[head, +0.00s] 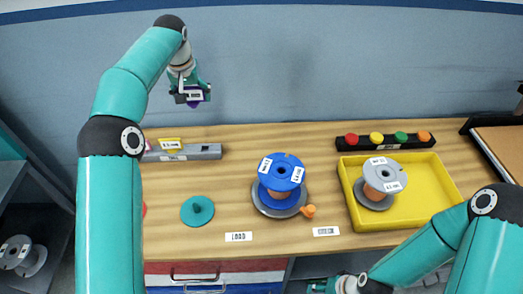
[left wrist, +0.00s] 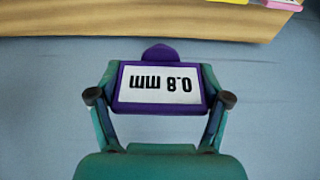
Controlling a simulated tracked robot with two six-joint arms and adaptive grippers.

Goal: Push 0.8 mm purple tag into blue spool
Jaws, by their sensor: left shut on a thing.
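The purple 0.8 mm tag (left wrist: 160,84) is held between the fingers of my left gripper (left wrist: 160,98), its white label upside down in the left wrist view. In the head view the left gripper (head: 190,90) is raised at the upper left, against the wall beyond the tag rack, with the purple tag (head: 194,103) partly hidden by it. The blue spool (head: 270,166) stands on a grey disc near the table's middle, with white labels on its top flange, well right of and below the left gripper. My right gripper (head: 322,287) is cut off at the bottom edge; its fingers are unclear.
A teal knobbed disc (head: 190,215) lies left of the blue spool. An orange peg (head: 308,211) is beside it. A yellow tray (head: 440,190) holds a grey spool (head: 380,171). A black bar (head: 345,143) bears coloured caps.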

